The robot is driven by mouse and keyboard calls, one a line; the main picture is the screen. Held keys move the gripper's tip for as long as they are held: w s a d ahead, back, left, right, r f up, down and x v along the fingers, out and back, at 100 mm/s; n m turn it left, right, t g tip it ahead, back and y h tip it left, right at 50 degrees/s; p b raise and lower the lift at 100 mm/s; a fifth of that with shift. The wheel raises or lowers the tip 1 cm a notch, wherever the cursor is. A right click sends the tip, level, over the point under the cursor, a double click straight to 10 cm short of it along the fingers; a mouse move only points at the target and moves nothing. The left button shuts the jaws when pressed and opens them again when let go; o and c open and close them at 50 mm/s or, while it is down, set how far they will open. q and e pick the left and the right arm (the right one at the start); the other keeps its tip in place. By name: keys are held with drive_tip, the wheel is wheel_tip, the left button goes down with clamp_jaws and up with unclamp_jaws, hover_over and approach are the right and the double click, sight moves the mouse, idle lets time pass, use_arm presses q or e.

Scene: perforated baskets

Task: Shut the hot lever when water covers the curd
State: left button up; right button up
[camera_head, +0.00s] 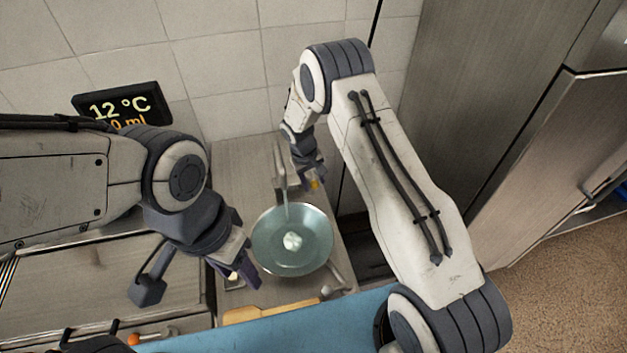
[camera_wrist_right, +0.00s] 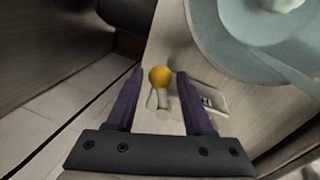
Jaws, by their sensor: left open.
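A white lump of curd (camera_head: 292,241) sits in a round blue-grey bowl (camera_head: 318,228). A thin pale stream seems to fall from the tap (camera_head: 279,165) into the bowl; the curd's top shows, and the water level is hard to tell. A lever with a yellow-orange ball knob (camera_wrist_right: 160,77) stands between the fingers of my right gripper (camera_wrist_right: 160,95), with gaps on both sides. I cannot tell whether it is the hot lever. In the head view my right gripper (camera_head: 312,182) is beside the tap. My left gripper (camera_head: 238,275) is open at the bowl's left edge.
A black display (camera_head: 122,105) on the tiled wall reads 12 °C; its ml line is partly hidden by my left arm. A wooden utensil (camera_head: 265,312) lies in front of the bowl. A steel cabinet (camera_head: 490,110) stands at the right.

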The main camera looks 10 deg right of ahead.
clamp_jaws()
drive_tip(key=shift+w+d+n+b, duration=0.15)
drive_tip(key=shift+d+n+b, duration=0.3)
drive_tip(key=shift+n, duration=0.35)
drive_tip(key=shift+w+d+n+t+y, duration=0.4)
drive_tip(key=shift+w+n, duration=0.35)
drive_tip(key=shift+n, duration=1.15)
drive_tip(key=shift+w+d+n+t+y, duration=0.2)
drive_tip(key=shift+w+d+n, duration=0.45)
drive_tip(key=shift+n, duration=1.25)
drive_tip(key=shift+w+d+n+t+y, duration=0.3)
drive_tip(key=shift+w+n, duration=0.55)
drive_tip(key=shift+n, duration=1.05)
drive_tip(key=shift+r, duration=0.1)
